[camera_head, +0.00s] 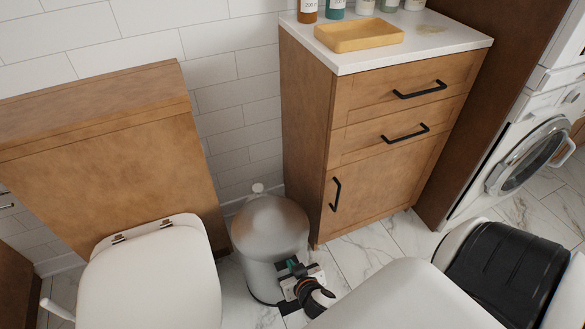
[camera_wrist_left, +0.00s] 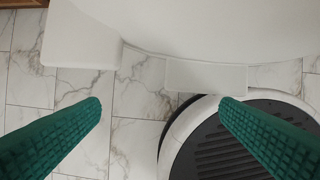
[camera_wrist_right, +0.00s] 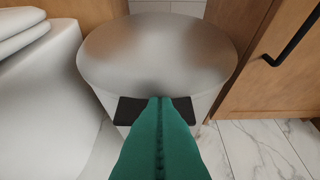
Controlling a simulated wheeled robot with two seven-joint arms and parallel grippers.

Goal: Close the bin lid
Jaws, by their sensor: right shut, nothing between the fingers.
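The grey metal bin (camera_head: 262,270) stands on the floor between the toilet and the wooden cabinet. Its rounded lid (camera_head: 270,222) lies over the top and looks down; no opening shows. The lid also fills the upper middle of the right wrist view (camera_wrist_right: 157,50). My right gripper (camera_head: 292,266) is shut and empty at the bin's front right side, below the lid's rim; I cannot tell whether it touches. In the right wrist view its green fingers (camera_wrist_right: 160,102) are together. My left gripper (camera_wrist_left: 162,106) is open and empty, shown only in the left wrist view.
The toilet (camera_head: 155,275) is close left of the bin. The wooden cabinet (camera_head: 375,140) stands close on its right, with a yellow tray (camera_head: 358,36) and bottles on top. A washing machine (camera_head: 530,155) is at far right. Marble floor (camera_head: 365,250) shows before the cabinet.

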